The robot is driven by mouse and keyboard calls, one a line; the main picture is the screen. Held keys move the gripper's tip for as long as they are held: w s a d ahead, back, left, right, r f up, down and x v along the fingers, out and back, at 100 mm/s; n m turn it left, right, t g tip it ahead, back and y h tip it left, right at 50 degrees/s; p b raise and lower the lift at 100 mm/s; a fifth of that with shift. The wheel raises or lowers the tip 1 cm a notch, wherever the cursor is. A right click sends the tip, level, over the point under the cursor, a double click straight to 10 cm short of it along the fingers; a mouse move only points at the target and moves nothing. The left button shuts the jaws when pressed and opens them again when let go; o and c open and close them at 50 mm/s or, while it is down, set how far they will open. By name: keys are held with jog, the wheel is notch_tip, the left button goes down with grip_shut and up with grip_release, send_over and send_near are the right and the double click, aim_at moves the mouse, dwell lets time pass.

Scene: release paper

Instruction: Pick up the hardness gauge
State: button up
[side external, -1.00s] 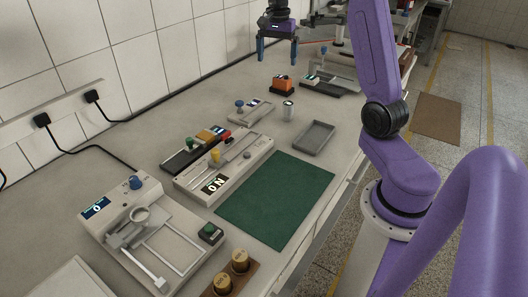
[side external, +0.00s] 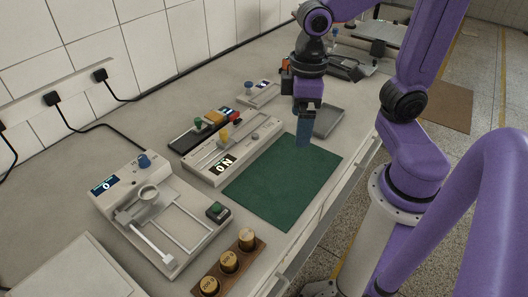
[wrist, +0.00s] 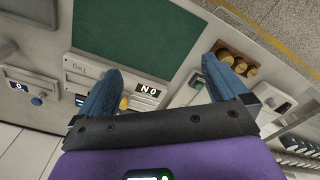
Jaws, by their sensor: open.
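I cannot tell for sure which thing is the hardness gauge. A small orange device on a dark base (side external: 286,68) stands on the bench behind my gripper in the side view, partly hidden by it. My gripper (side external: 303,141) points down over the far end of the green mat (side external: 275,185), seen edge-on. In the wrist view, my gripper (wrist: 162,66) has its blue fingers spread wide with nothing between them. The green mat (wrist: 140,28) also shows there, ahead of the fingers.
A long pale device reading "NO" (side external: 222,164) lies left of the mat. A larger device with a blue knob (side external: 143,161) and a wooden block with gold weights (side external: 229,262) are nearer. A grey tray (side external: 328,122) is behind the mat. The mat is bare.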

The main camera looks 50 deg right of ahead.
jog(key=s+n, duration=0.1)
jog(key=s, duration=0.1)
jog(key=s+f+n, duration=0.1)
jog(key=s+n, duration=0.1)
jog(key=s, duration=0.1)
jog(key=s+f+n, duration=0.1)
jog(key=s+n, duration=0.1)
jog(key=shift+s+d, duration=0.2)
jog(key=shift+d, duration=0.05)
jog(key=shift+c, duration=0.3)
jog(key=shift+s+f+n, duration=0.1)
jog(key=shift+s+n, duration=0.15)
jog(key=shift+n, duration=0.05)
jog(key=c, duration=0.4)
